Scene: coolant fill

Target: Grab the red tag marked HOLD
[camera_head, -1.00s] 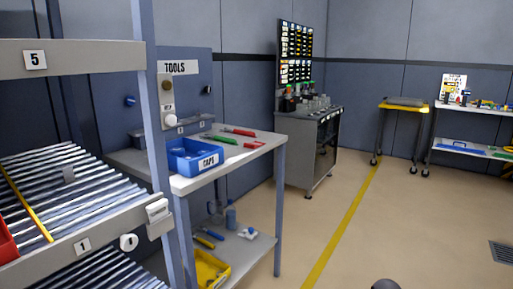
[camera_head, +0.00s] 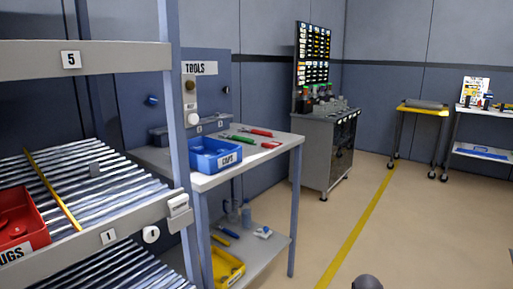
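I cannot make out a red tag marked HOLD in the head view. Two small red items lie on the tools bench (camera_head: 222,178): a longer one (camera_head: 257,132) toward the back and a shorter one (camera_head: 271,145) near the right edge. Both are too small to identify, and no lettering can be read on them. My gripper is not in view.
A roller rack (camera_head: 90,233) marked 5 and 1 fills the near left, with a red bin (camera_head: 18,222) on it. A blue CAPS bin (camera_head: 215,154) stands on the bench. A grey cabinet (camera_head: 318,155) stands behind. Open floor (camera_head: 430,225) lies to the right.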

